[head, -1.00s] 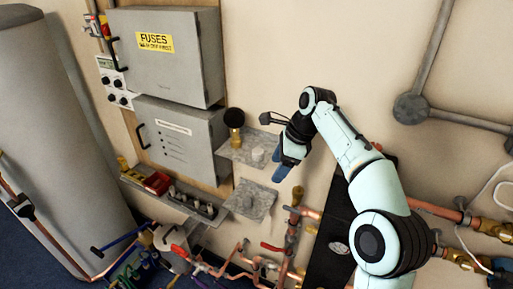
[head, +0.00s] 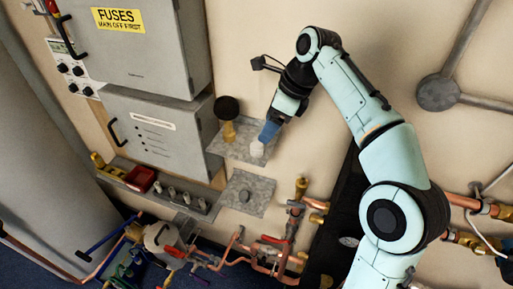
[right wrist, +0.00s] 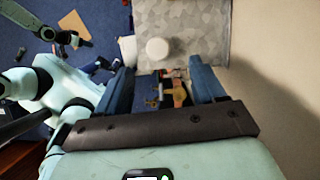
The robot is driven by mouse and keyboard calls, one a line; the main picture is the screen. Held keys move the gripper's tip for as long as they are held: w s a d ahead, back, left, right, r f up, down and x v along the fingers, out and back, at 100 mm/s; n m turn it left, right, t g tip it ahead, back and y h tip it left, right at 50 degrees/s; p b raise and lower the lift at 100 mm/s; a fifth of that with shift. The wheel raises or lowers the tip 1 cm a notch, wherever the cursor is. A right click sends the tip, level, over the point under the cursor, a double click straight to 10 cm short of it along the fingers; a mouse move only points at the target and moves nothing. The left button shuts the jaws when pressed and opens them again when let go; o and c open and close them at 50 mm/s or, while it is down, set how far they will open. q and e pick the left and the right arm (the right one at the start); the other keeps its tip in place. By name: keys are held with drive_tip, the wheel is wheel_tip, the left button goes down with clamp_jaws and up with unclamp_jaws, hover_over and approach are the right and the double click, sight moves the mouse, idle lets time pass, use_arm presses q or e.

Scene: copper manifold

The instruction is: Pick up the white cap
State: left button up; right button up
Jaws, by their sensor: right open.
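The white cap (head: 257,149) stands on the upper grey speckled shelf (head: 222,147), beside a brass fitting with a black round top (head: 228,115). My right gripper (head: 264,138) is open, its blue fingers pointing down at the cap and partly covering it in the head view. In the right wrist view the white cap (right wrist: 157,49) lies just beyond the two blue fingertips, roughly midway between them, near the shelf edge; nothing is gripped. At the top left of that view is part of my left arm, with a small dark end (right wrist: 65,38); its jaws are too small to read.
A lower grey shelf (head: 262,190) carries a small round grey piece. Grey fuse boxes (head: 150,50) stand left of the shelves. A long tray (head: 165,188) with a red box is lower left. Copper pipes with valves (head: 270,245) run below. The wall above right is mostly bare.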

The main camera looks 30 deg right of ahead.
sight(258, 145)
drive_tip(key=shift+x, duration=3.6)
drive_tip(key=shift+s, duration=0.1)
drive_tip(key=c, duration=1.1)
